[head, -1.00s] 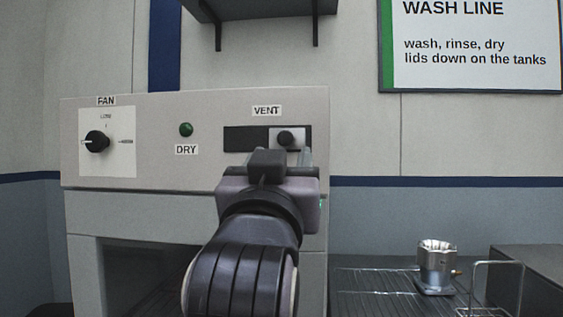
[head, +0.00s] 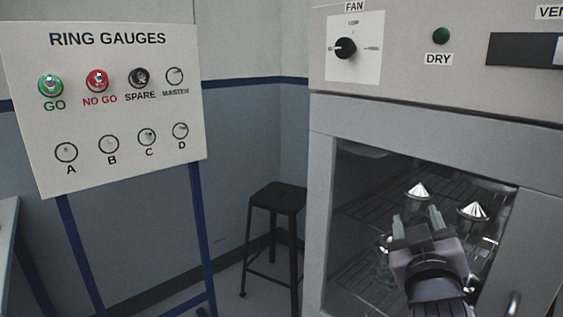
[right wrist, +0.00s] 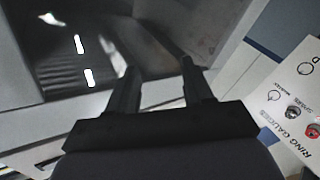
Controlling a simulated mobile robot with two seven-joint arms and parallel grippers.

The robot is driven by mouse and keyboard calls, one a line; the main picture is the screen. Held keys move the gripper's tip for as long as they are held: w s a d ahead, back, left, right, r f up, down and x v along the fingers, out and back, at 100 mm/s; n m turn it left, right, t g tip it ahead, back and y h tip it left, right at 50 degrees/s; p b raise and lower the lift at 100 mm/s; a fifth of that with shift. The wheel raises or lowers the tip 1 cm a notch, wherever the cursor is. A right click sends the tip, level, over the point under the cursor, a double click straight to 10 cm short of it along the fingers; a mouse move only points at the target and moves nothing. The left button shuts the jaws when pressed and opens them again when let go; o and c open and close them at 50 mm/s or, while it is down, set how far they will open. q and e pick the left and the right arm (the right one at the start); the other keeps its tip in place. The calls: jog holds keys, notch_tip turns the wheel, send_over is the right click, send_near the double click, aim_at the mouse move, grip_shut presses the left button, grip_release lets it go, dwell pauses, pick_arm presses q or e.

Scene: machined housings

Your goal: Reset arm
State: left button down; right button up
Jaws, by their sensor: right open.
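My right gripper (head: 417,220) is in front of the open front of the grey dryer cabinet (head: 350,140) in the head view. Its two fingers are apart with nothing between them. The fingers also show empty in the right wrist view (right wrist: 160,70), with the cabinet's dark interior to their left. I cannot tell whether the fingertips reach past the cabinet's front. My left gripper is in neither view.
Shiny cone-topped metal parts (head: 419,192) stand on a wire rack inside the cabinet. Above are the fan knob (head: 345,48), green dry lamp (head: 441,35) and part of the vent slot (head: 520,49). A ring gauge board (head: 120,110) and black stool (head: 276,205) stand left.

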jog(key=s+a+f+n+g+y+p, duration=0.1)
jog(key=s+f+g+y, duration=0.35)
jog(key=f, duration=1.05)
jog(key=s+a+f+g+y+p, duration=0.15)
jog(key=s+f, duration=0.55)
jog(key=f, duration=0.7)
jog(key=s+f+g+y, duration=0.1)
jog(key=s+f, duration=0.6)
jog(key=s, duration=0.3)
jog(key=shift+s+f+m+g, duration=0.3)
jog(key=shift+m, duration=0.1)
